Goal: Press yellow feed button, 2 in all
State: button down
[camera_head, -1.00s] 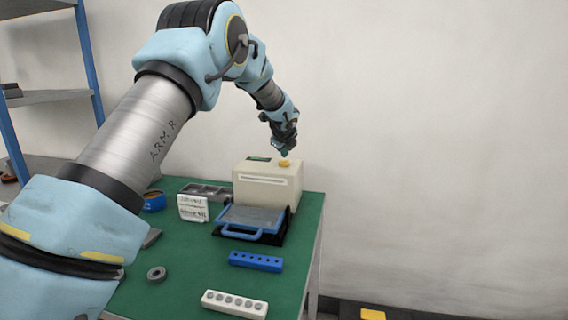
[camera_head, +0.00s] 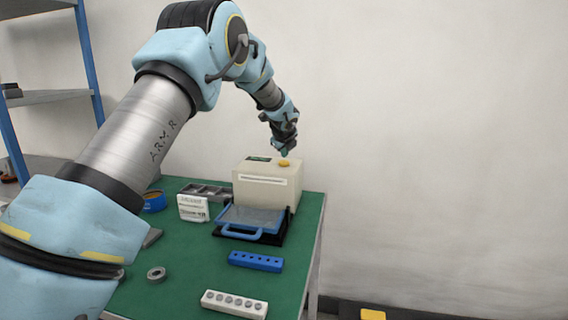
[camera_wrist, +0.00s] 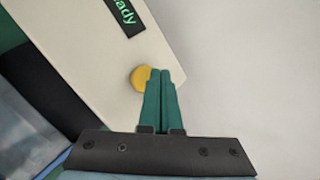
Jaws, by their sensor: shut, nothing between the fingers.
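The yellow feed button (camera_head: 283,162) sits on top of a cream box-shaped machine (camera_head: 262,185) at the back right of the green table. My gripper (camera_head: 284,151) is shut and empty, pointing down at the button from just above. In the wrist view the closed green fingertips (camera_wrist: 161,72) overlap the right part of the yellow button (camera_wrist: 141,78). I cannot tell whether they touch it. A dark display (camera_wrist: 125,15) on the machine top shows green letters ending in "ady".
A blue-handled tray (camera_head: 252,218) stands in front of the machine.

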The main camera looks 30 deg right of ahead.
aim_at(285, 163)
jog(key=shift+f, duration=0.15)
jog(key=shift+f, duration=0.3)
jog(key=shift+f+b, duration=0.4)
jog(key=shift+f, duration=0.1)
dwell(0.9)
jog(key=shift+r+p, duration=0.95)
notch_tip(285, 163, up, 5)
jog(key=p, duration=0.4)
jog(key=shift+r+p, duration=0.1)
jog(key=shift+p, duration=0.25)
